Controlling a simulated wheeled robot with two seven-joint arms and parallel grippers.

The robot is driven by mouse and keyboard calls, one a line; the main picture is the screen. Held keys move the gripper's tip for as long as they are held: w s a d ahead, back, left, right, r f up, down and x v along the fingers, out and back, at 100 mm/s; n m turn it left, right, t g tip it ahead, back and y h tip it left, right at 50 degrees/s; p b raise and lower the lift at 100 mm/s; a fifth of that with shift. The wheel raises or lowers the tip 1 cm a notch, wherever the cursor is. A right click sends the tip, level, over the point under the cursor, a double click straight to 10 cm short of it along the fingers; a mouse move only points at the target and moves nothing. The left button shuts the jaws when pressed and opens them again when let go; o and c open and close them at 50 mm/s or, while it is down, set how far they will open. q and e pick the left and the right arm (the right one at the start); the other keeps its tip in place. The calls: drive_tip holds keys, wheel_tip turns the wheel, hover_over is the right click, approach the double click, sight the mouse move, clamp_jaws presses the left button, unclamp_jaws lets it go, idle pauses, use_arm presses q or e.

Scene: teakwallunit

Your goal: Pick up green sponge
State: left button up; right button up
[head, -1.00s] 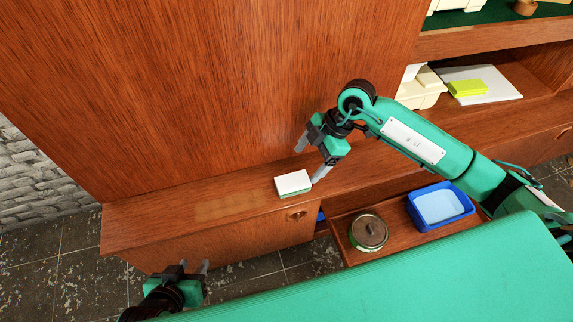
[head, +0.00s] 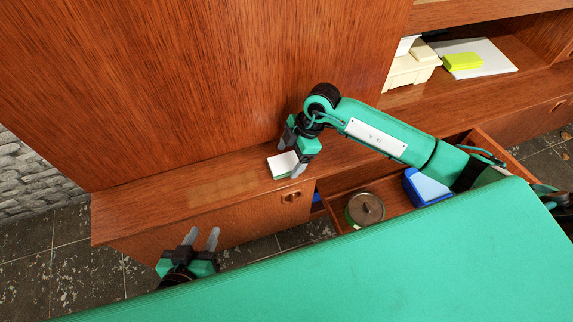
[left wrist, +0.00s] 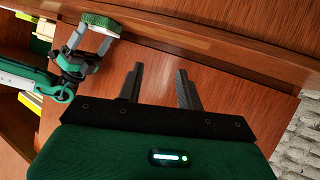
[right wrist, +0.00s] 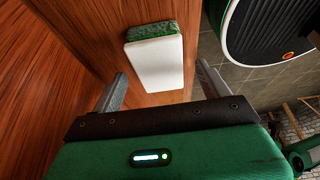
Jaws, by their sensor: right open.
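The green sponge (head: 283,165) lies on the wooden ledge, with a white face on top and green below. In the right wrist view the sponge (right wrist: 156,63) shows its white face and a green edge at the far end. My right gripper (head: 291,152) is open at the sponge; in its wrist view the fingers stand either side of the sponge's near end, with gaps. The left wrist view shows the sponge's green side (left wrist: 100,20) at my right gripper (left wrist: 85,35). My left gripper (head: 203,238) is open and empty in front of the cabinet, away from the sponge.
An open drawer (head: 340,200) below the ledge holds a round lidded pot (head: 365,208) and a blue tub (head: 425,187). A tall wood panel (head: 200,80) rises behind the ledge. A yellow-green block (head: 463,61) lies on a white board at right. The ledge left of the sponge is clear.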

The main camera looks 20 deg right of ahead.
sight(287, 161)
drive_tip(key=x, duration=0.2)
drive_tip(key=shift+a+f, duration=0.2)
drive_tip(key=shift+f, duration=0.05)
use_arm(q)
drive_tip(key=shift+d+r+t+h, duration=0.15)
drive_tip(key=shift+d+t+h, duration=0.25)
drive_tip(key=shift+d+t, duration=0.15)
drive_tip(key=shift+r, duration=0.2)
use_arm(e)
drive_tip(key=shift+f, duration=0.15)
drive_tip(key=c, duration=1.1)
use_arm(q)
drive_tip(key=shift+f, duration=0.1)
use_arm(e)
drive_tip(key=shift+o, duration=0.2)
